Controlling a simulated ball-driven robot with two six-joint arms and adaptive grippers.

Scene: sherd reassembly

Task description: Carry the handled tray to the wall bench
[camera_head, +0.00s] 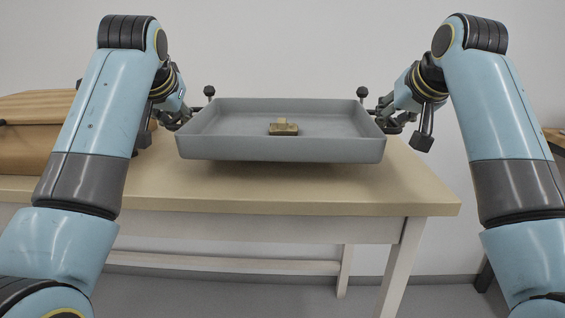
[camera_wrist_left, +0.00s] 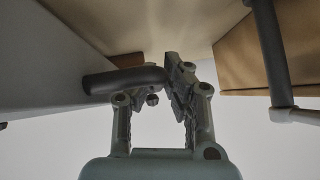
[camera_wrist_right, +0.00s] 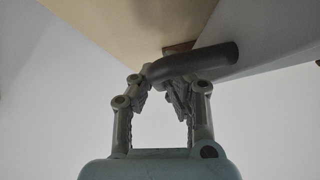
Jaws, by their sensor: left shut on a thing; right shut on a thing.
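The grey handled tray (camera_head: 285,149) is level over the pale wood-topped bench (camera_head: 300,196) near the wall. A soft shadow lies on the bench under it; I cannot tell whether a gap remains. My left gripper (camera_head: 180,118) is shut on the tray's dark left handle, which shows in the left wrist view (camera_wrist_left: 118,80). My right gripper (camera_head: 386,118) is shut on the dark right handle, which shows in the right wrist view (camera_wrist_right: 205,60). A small tan-brown piece (camera_head: 283,129) sits inside the tray near its middle.
A brown wooden box (camera_head: 30,140) stands on the bench's left part, behind my left arm. The white wall (camera_head: 280,50) is behind the bench. A brown wooden edge (camera_head: 555,137) shows at far right. The bench top is clear in front of the tray.

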